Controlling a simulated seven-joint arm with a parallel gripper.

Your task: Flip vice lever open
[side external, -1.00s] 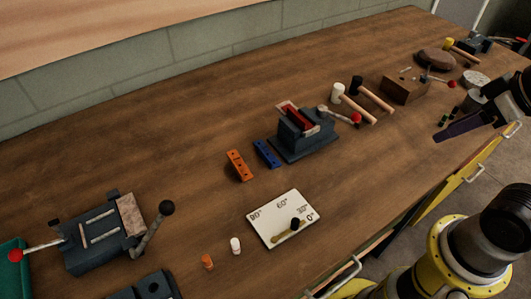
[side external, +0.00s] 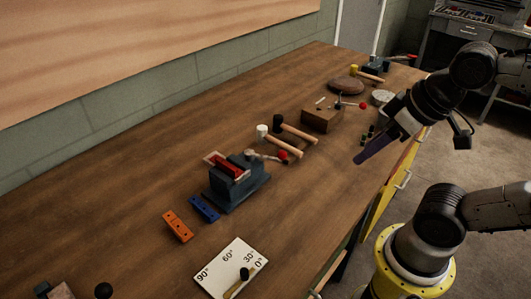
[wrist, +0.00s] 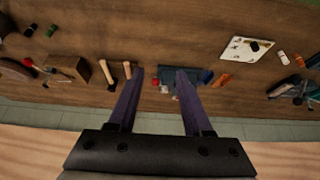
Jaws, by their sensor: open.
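The blue-grey vice (side external: 236,190) with red inside its jaws stands mid-bench in the side external view. Its lever (side external: 267,155) ends in a red ball (side external: 283,155) on the right side. My gripper (side external: 360,158) is above the bench's front edge, to the right of the vice and apart from it. In the wrist view, my gripper (wrist: 159,74) has its two purple fingers spread, with nothing held. The vice (wrist: 180,73) appears beyond the fingers, partly covered by the right one. The red ball (wrist: 155,82) shows between the fingers.
Two mallets (side external: 285,143) and a wooden block (side external: 321,120) lie right of the vice. Orange (side external: 177,226) and blue (side external: 204,208) blocks and a white angle plate (side external: 230,268) lie left and front. A second black-balled lever (side external: 103,290) is cut off at lower left.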

